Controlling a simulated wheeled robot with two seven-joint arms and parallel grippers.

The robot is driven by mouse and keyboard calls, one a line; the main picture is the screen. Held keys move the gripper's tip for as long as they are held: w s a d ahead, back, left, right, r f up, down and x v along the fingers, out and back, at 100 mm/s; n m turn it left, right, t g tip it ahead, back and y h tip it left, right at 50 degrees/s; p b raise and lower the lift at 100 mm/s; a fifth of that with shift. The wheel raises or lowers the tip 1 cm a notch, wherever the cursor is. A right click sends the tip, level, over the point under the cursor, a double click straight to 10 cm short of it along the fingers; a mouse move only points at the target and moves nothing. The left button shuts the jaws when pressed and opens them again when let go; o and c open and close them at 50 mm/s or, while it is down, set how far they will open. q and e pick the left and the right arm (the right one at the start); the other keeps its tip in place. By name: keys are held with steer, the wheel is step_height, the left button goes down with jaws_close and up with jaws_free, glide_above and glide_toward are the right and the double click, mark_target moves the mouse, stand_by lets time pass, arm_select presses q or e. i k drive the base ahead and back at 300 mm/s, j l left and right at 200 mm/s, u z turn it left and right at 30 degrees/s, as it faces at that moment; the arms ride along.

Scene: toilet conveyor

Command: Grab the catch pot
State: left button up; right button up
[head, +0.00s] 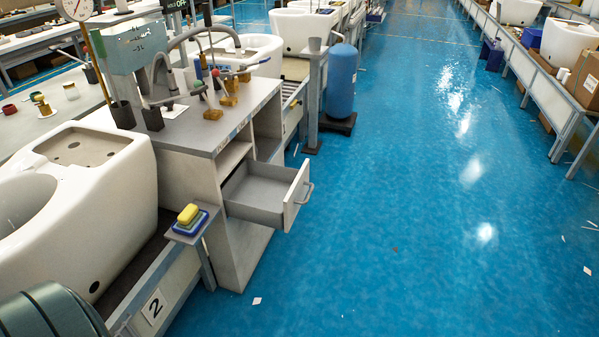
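I cannot tell for certain which thing is the catch pot. Two small dark cup-like cylinders, one at the left (123,114) and one beside it (153,119), stand on the grey worktop (190,132) of the bench, near the pale green box-shaped device (136,48). Neither gripper is in view. A dark green rounded part at the lower left corner looks like part of my own arm.
A drawer (268,194) stands open from the bench into the aisle. A white toilet body (90,215) sits at left. A blue tank (341,82) stands beyond. The blue floor (430,200) is largely clear.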

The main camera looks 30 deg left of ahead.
mark_target(314, 43)
steer(key=i+u, duration=0.1)
steer(key=i, duration=1.95)
steer(key=i+u, duration=0.15)
steer(key=i, duration=0.55)
steer(key=i+l+u, duration=0.15)
steer(key=i, duration=0.55)
steer(key=i+j+u, duration=0.15)
steer(key=i+u, duration=0.25)
steer(key=i, duration=0.3)
steer(key=i+u, duration=0.4)
steer(key=i, duration=0.3)
steer(key=i+j, duration=0.3)
steer(key=i, duration=0.15)
steer(key=i+j+z, duration=0.15)
steer(key=i+j, duration=0.15)
steer(key=i, duration=0.1)
